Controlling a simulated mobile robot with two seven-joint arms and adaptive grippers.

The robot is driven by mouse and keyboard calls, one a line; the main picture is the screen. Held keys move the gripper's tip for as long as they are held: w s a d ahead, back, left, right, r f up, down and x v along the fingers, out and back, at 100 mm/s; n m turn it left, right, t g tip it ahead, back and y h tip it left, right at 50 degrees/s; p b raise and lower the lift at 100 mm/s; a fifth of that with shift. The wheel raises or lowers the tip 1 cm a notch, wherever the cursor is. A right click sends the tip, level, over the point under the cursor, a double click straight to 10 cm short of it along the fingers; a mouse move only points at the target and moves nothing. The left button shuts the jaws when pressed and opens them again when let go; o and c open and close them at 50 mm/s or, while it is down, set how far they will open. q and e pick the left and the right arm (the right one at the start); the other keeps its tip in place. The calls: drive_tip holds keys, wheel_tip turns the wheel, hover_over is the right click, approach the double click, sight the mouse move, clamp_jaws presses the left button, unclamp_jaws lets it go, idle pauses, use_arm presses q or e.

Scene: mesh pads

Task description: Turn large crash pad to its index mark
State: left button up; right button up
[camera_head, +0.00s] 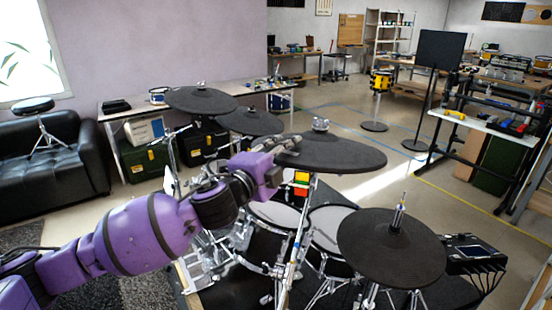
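A wide dark round pad (340,155), which looks like the large crash pad, sits on a stand in the middle of the head view with a silver wing-nut fitting on top. My purple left arm comes in from the left, and its dark gripper (284,147) is at the pad's left edge. The fingers blend with the dark pad, so I cannot tell whether they are shut on the rim or only beside it. The gripper and wrist hide part of that edge. I cannot make out an index mark. My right gripper is out of view.
Another dark pad (391,247) stands at the front right beside a drum module (473,254). Two more pads (201,100) (250,122) are behind to the left. Drums (327,226) and stands crowd below. Open floor lies behind right.

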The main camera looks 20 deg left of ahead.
use_arm(q)
drive_tip(key=s+a, duration=0.1)
drive_tip(key=s, duration=1)
drive_tip(key=shift+s+a, duration=0.3)
drive_tip(key=shift+a, duration=0.1)
